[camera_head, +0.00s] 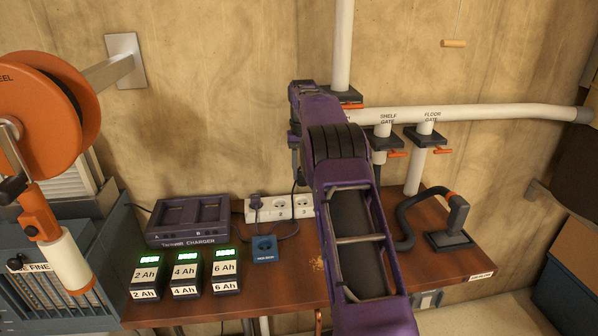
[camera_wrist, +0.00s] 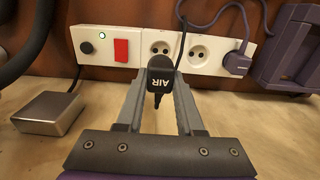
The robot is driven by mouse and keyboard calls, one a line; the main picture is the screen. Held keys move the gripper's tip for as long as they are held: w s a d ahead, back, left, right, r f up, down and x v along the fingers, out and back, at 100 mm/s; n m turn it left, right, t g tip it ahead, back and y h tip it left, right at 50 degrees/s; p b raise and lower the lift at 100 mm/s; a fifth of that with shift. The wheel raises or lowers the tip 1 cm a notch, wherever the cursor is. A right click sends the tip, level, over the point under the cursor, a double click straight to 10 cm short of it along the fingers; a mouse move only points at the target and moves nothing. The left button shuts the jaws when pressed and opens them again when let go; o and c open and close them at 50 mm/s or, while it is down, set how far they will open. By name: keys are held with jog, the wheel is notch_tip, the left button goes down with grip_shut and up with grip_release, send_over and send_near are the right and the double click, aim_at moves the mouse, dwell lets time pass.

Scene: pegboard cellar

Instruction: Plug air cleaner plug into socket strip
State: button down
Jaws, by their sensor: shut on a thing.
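The white socket strip (camera_head: 267,215) lies at the back of the brown bench, partly hidden by my arm in the head view. In the wrist view the strip (camera_wrist: 197,69) shows round sockets, a red switch (camera_wrist: 121,50) and a green light. A purple plug (camera_wrist: 237,63) sits in one end socket. My gripper (camera_wrist: 160,96) is shut on the black air cleaner plug (camera_wrist: 160,72), marked AIR. The plug is in front of the socket nearest the red switch and overlaps its lower edge. I cannot tell whether it touches the socket.
A purple charger (camera_head: 187,222) stands left of the strip, with battery packs (camera_head: 185,273) and a blue box (camera_head: 264,249) in front. A black hose and stand (camera_head: 450,225) are at right. A grey metal block (camera_wrist: 47,113) lies left in the wrist view.

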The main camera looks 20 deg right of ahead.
jog(key=shift+f, duration=0.1)
jog(key=shift+f+b, duration=0.7)
jog(key=shift+f, duration=0.7)
jog(key=shift+p, duration=0.7)
jog(key=shift+f, duration=2.25)
dwell(3.5)
